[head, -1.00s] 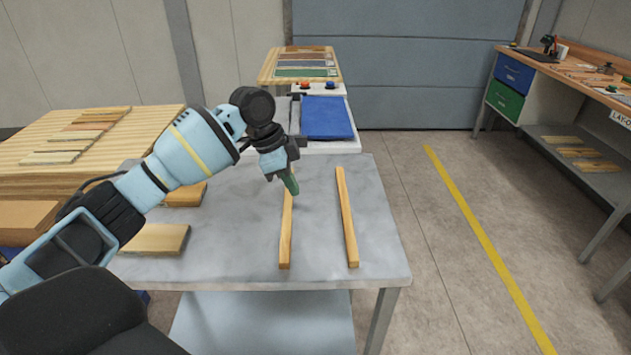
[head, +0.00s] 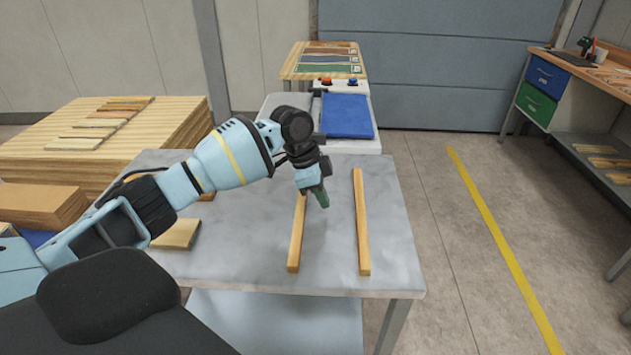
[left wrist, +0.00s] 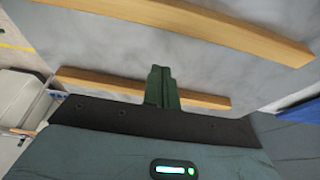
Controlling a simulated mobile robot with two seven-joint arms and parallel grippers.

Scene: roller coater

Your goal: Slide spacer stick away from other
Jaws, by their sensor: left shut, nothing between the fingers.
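Two long wooden spacer sticks lie apart, lengthwise, on the grey table: a left stick (head: 297,245) and a right stick (head: 361,222). My left gripper (head: 322,200) reaches down from the left, past the left stick, with its green fingers in the gap just right of that stick's far part. It is shut and empty. The arm hides the left stick's far end; contact cannot be told. In the left wrist view, the closed fingers (left wrist: 161,88) overlap one stick (left wrist: 105,84), and another stick (left wrist: 190,22) crosses the top.
The grey table (head: 235,255) is bare around the sticks. Wood blocks (head: 176,234) lie at its left. A machine with a blue pad (head: 347,116) stands behind. A stack of boards (head: 50,165) is at left, and a workbench (head: 580,75) at right.

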